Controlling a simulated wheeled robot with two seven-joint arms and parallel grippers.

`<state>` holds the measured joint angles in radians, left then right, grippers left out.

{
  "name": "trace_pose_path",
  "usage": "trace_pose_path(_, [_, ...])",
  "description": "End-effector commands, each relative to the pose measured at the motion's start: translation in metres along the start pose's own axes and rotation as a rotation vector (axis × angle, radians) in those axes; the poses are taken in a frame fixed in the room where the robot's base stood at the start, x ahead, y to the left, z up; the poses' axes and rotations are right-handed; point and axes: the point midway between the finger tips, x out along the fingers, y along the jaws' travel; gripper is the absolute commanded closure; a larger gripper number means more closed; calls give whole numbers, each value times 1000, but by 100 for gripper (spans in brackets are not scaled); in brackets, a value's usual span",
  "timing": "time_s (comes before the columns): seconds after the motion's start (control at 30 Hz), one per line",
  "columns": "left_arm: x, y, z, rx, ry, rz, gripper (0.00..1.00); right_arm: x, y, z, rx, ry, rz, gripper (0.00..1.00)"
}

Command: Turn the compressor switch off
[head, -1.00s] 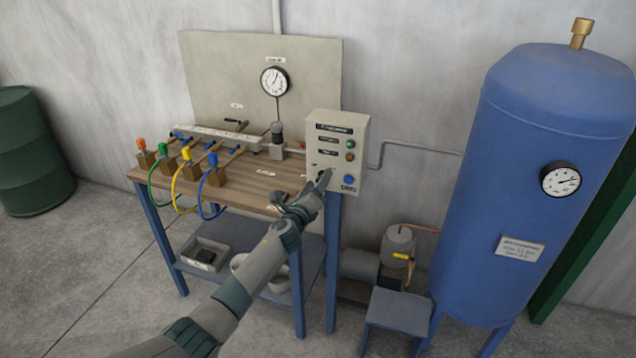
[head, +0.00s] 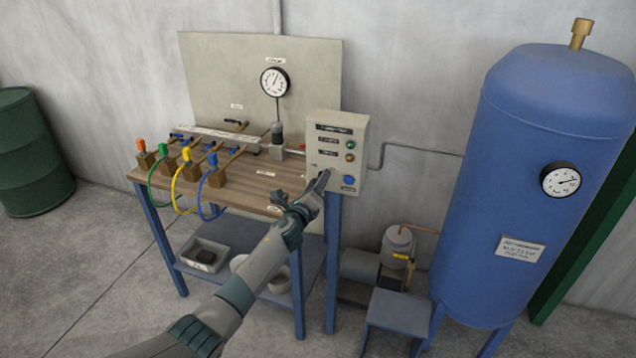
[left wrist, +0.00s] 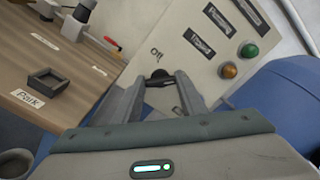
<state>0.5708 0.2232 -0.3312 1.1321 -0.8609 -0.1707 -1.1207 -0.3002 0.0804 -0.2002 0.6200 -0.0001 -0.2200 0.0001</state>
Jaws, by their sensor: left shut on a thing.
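The compressor switch, a black knob (left wrist: 160,75), shows in the left wrist view on the box's face, beside the word "Off". My left gripper (head: 323,178) is at the lower left of the box face; in the left wrist view its fingers (left wrist: 162,84) are shut on the knob. The fingers hide part of the knob. My right gripper is in neither view.
The workbench (head: 262,185) carries coloured valves with hoses (head: 180,185) and a gauge (head: 274,82) on its back panel. A blue tank (head: 545,190) with a gauge stands at the right. A small compressor (head: 397,246) sits on the floor between them.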

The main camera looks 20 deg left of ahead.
Motion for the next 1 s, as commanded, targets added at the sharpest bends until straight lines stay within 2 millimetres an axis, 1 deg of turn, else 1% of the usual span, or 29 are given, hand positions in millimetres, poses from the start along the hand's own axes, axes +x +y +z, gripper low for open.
trace_pose_path(0.17, [0, 1, -1, -54, 0, 1, 85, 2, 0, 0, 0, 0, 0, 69])
trace_pose_path(0.37, [0, 2, -1, -172, 0, 1, 85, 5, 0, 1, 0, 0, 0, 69])
trace_pose_path(0.57, [0, 2, -2, -338, 0, 0, 85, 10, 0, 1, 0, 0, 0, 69])
trace_pose_path(1.0, [0, 4, -3, -757, 0, 2, 85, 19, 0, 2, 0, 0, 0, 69])
